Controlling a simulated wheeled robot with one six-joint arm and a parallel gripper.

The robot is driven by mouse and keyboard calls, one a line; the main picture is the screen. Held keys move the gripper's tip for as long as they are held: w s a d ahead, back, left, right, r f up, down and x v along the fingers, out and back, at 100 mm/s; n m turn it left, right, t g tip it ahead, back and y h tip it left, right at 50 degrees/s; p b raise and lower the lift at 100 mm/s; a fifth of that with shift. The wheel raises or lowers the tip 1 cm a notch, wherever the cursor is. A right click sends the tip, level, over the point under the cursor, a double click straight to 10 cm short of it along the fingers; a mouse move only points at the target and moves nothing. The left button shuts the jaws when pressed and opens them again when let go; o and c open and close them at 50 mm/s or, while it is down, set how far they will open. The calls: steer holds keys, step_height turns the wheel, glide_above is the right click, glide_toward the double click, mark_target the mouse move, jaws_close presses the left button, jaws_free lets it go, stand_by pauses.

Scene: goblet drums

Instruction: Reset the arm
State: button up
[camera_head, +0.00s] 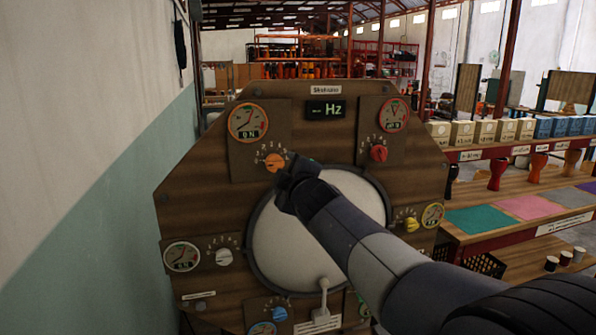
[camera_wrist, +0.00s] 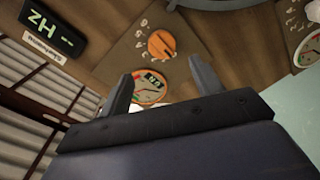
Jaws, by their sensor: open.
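My arm reaches from the lower right across the wooden panel (camera_head: 200,215). My gripper (camera_head: 288,180) is in front of the panel, just below and right of the orange knob (camera_head: 275,162) in the head view. In the wrist view my gripper (camera_wrist: 163,75) shows two fingers apart with nothing between them. The orange knob (camera_wrist: 162,44) lies beyond the fingertips there, and the orange-rimmed gauge (camera_wrist: 150,88) shows between the fingers. Whether a finger touches the panel or knob cannot be told.
The panel also carries a red knob (camera_head: 378,153), a white knob (camera_head: 224,257), a yellow knob (camera_head: 411,225), a blue knob (camera_head: 279,314) and a lever (camera_head: 323,290). A wall (camera_head: 90,130) stands close on the left. Shelves with drums (camera_head: 497,168) are at right.

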mark_target(276, 164)
steer(key=p+x, duration=0.2)
steer(key=x, duration=0.8)
steer(key=shift+w+a+f, duration=0.1)
steer(key=shift+w+f, duration=0.05)
steer(key=shift+f, duration=0.05)
steer(key=m+p, duration=0.2)
steer(key=m, duration=0.1)
steer(key=shift+r+m+y, duration=0.1)
steer(key=shift+m+y, duration=0.2)
steer(key=shift+m, duration=0.1)
steer(key=m+p, duration=0.2)
steer(key=m, duration=0.1)
steer(key=shift+m, duration=0.3)
steer(key=m+p, duration=0.3)
steer(key=m, duration=0.1)
steer(key=shift+p, duration=0.35)
steer(key=shift+s+d+b, duration=0.25)
steer(key=shift+s+b, duration=0.05)
steer(key=shift+s, duration=0.1)
steer(key=shift+b+v, duration=0.35)
steer(key=shift+v, duration=0.9)
steer(key=shift+f, duration=0.25)
